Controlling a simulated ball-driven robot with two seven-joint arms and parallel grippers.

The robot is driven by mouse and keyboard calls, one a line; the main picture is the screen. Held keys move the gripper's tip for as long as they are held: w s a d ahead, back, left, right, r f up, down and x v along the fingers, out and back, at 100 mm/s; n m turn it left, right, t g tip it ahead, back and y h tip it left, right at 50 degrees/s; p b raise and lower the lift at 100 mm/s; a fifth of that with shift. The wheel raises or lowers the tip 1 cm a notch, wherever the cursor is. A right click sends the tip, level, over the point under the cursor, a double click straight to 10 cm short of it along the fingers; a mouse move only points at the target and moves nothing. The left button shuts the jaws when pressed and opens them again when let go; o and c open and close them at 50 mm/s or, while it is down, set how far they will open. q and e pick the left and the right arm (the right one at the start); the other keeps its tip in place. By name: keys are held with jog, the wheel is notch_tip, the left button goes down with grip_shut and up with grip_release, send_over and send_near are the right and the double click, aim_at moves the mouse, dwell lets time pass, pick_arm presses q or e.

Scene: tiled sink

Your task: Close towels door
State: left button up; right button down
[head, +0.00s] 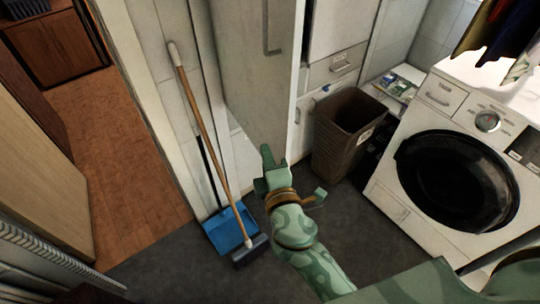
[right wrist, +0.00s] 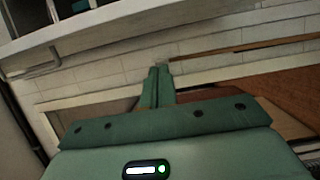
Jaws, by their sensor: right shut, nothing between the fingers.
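The towels door appears to be the tall pale cabinet door (head: 255,75) in the head view. It stands open, with a slim handle (head: 270,30) near its top. My right gripper (head: 266,156) is shut and empty, in front of the door's lower part. I cannot tell whether it touches the door. In the right wrist view its closed fingers (right wrist: 157,85) point toward a white tiled wall. A pale panel (right wrist: 105,33) with a handle (right wrist: 45,66) crosses the top left there, likely the same door. My left gripper is not in view.
A broom (head: 205,130) and a blue dustpan (head: 229,232) lean on the wall left of the door. A brown basket (head: 345,128) and a white washing machine (head: 455,150) stand to the right. Dark floor (head: 180,270) is clear in front. A doorway with wooden floor (head: 125,160) is at left.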

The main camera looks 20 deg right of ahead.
aim_at(275, 128)
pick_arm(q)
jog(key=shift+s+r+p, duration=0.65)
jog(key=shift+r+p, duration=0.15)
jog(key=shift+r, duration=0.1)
pick_arm(e)
jog(key=w+d, duration=0.1)
jog(key=w, duration=0.1)
jog(key=w+d, duration=0.1)
jog(key=w, duration=0.2)
jog(key=w+d, duration=0.2)
jog(key=w, duration=0.1)
jog(key=shift+d, duration=0.1)
